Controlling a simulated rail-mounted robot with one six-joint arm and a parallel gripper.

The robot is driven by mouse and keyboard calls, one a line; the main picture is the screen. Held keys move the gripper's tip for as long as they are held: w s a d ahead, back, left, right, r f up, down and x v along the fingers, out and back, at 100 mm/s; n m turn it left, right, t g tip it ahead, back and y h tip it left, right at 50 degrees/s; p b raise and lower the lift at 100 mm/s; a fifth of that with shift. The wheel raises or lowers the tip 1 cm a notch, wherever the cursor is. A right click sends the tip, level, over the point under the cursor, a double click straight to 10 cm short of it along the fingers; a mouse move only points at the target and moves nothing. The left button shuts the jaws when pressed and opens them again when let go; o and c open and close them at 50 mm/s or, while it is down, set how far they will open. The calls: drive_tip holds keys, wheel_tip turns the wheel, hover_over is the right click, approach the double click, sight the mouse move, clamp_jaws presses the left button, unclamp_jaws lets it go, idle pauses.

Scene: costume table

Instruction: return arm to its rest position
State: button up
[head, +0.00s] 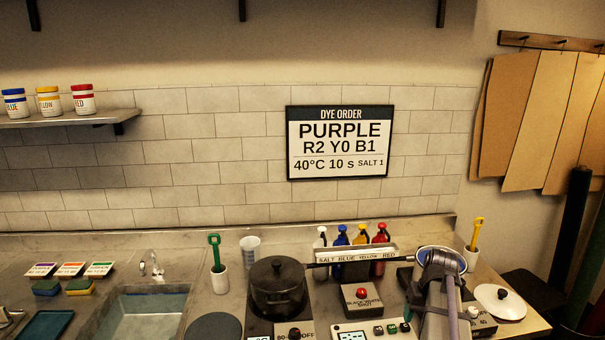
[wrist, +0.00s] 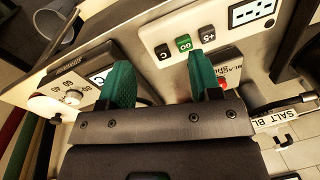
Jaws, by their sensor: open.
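My gripper (wrist: 163,80) shows in the wrist view with its two green fingers spread apart and nothing between them. It is over the front of the counter equipment, with a button panel (wrist: 185,48) marked C, GO and +5 beyond the right finger and a dial unit (wrist: 75,92) beyond the left. I cannot tell whether the fingertips touch either one.
A black lidded pot (head: 277,287) stands left of the red-button box (head: 362,300). A labelled rack (head: 350,255) with several bottles is behind. An open pot (head: 428,252) is partly hidden by my arm, with a white lid (head: 499,302) to its right. A sink (head: 140,310) lies left.

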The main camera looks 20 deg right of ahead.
drive_tip(key=s+a+n, duration=0.1)
drive_tip(key=a+n, duration=0.1)
drive_tip(key=a, duration=1.4)
drive_tip(key=s+a+f+n+h, duration=0.1)
drive_tip(key=s+a+n, duration=0.1)
drive_tip(key=a, duration=1.5)
drive_tip(key=shift+a+n+g+b, duration=0.2)
drive_tip(key=shift+n+g+b, duration=0.2)
drive_tip(key=shift+b, duration=0.05)
